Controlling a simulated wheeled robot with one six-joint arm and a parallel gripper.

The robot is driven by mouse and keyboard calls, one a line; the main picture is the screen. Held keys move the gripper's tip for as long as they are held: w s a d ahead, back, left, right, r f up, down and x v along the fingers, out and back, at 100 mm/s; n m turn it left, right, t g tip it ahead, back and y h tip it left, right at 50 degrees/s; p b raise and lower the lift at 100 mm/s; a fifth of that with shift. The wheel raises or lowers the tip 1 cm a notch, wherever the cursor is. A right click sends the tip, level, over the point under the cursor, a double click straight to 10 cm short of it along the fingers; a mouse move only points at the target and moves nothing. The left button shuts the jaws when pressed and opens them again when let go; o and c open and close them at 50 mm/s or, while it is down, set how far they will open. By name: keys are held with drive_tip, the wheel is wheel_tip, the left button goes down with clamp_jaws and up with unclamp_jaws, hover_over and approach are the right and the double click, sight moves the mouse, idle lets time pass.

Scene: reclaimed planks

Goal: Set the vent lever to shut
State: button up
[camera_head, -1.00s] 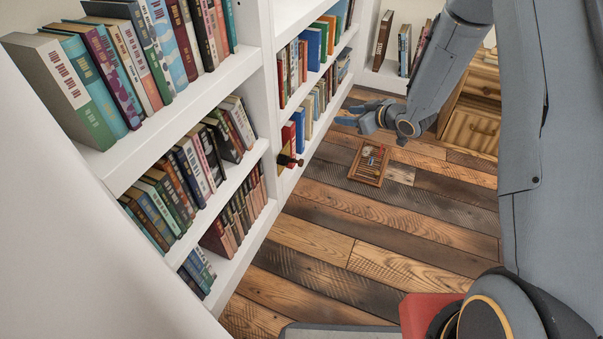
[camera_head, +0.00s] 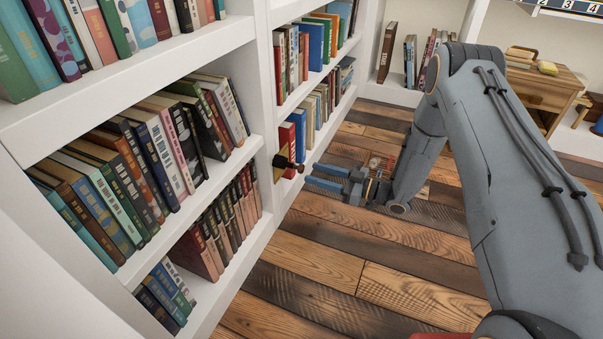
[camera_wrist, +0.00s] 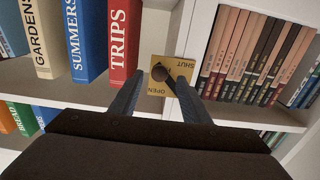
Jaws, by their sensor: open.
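The vent lever (camera_head: 288,163) is a dark handle with a rounded end, mounted on a small brass plate (camera_head: 278,174) on the white shelf upright. In the wrist view the plate (camera_wrist: 153,86) has SHUT lettered along its upper edge and OPEN along its lower edge. The dark lever (camera_wrist: 161,73) shows between my finger tips in that view, and I cannot tell which word it points to. My gripper (camera_head: 310,176) is open, with its two blue-grey fingers pointing at the lever. In the head view the fingertips appear just right of it, apparently not touching.
White shelves (camera_head: 262,240) full of books run along the left, with spines close to the plate. A wooden cabinet (camera_head: 540,90) stands at the back right. Open plank floor (camera_head: 330,260) lies in front.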

sight(303, 170)
drive_tip(key=b+x, duration=0.2)
drive_tip(key=x, duration=0.4)
